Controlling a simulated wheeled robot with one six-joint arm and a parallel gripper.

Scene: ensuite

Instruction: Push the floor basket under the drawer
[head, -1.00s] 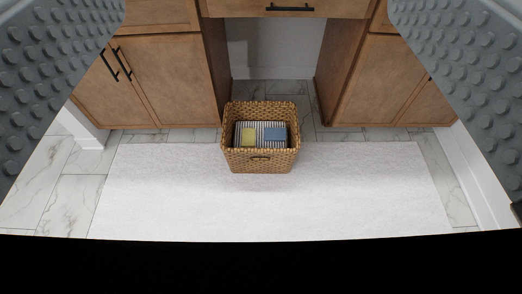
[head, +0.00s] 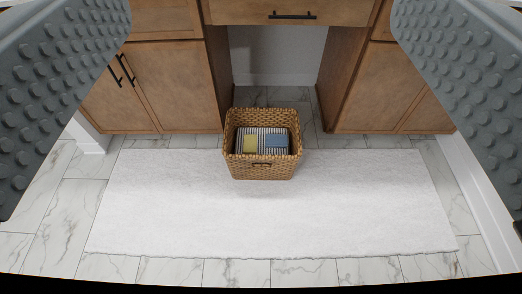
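The woven floor basket (head: 262,170) stands upright on the white rug, in front of the gap between the two cabinets. It holds a striped cloth with a yellow item and a blue item on it. The drawer (head: 290,12) with a black bar handle spans the top of the gap, behind the basket. My gripper (head: 261,110) shows as two wide-apart grey, studded fingers at the left and right edges of the picture. It is open and empty, and the basket appears apart from it, between and beyond the fingers.
A left cabinet (head: 170,85) and a right cabinet (head: 350,80) flank the open knee space. Its tiled floor (head: 290,97) is clear. The white rug (head: 180,210) covers the floor in front, with marble tile around it. A white baseboard runs along the right.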

